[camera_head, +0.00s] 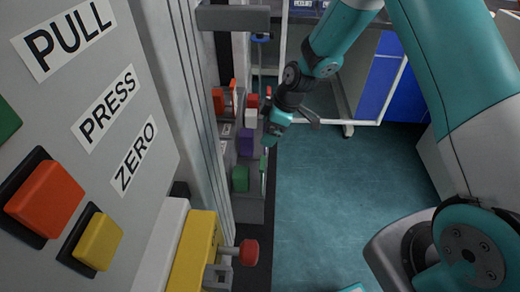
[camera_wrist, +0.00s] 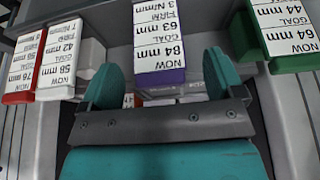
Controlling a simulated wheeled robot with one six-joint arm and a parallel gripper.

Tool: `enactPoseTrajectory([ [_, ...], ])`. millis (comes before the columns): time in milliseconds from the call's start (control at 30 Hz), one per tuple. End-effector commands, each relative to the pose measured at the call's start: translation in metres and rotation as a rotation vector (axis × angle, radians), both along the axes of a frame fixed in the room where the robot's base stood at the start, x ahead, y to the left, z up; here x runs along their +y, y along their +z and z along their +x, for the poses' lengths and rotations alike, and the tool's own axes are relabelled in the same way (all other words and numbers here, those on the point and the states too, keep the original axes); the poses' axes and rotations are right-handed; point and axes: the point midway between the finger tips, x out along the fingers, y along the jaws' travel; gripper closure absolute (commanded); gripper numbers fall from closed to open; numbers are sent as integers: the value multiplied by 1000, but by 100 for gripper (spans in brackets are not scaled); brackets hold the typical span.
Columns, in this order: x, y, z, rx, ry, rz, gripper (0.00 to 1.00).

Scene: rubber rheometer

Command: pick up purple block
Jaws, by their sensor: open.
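The purple block (camera_wrist: 160,77) carries a white label, upside down in the wrist view, and sits in a row with other blocks. In the head view the purple block (camera_head: 246,141) is on the grey rack at the machine's side. My gripper (camera_wrist: 162,72) is open, with one teal finger to the left of the purple block and one to the right. Its fingers appear apart from the block; I cannot tell their exact depth. In the head view my gripper (camera_head: 270,135) is just right of the purple block.
A green block (camera_wrist: 293,60) is to the right, and white (camera_wrist: 60,90) and red (camera_wrist: 20,97) blocks are to the left in the wrist view. A red knob (camera_head: 249,252) sticks out from the machine. The floor (camera_head: 330,190) to the right is clear.

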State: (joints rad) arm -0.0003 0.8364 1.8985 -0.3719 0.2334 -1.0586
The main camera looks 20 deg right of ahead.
Motion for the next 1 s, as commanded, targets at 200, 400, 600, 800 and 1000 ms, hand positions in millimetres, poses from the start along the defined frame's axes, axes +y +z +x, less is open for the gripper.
enactPoseTrajectory([
  [200, 10, -26, 5, 0, 1, 0, 13],
  [400, 11, -28, 6, -1, 1, -1, 13],
  [600, 11, -28, 6, -1, 1, -1, 45],
  [800, 11, -27, 6, -2, 1, 0, 83],
  [1000, 11, -27, 6, -2, 1, 0, 83],
])
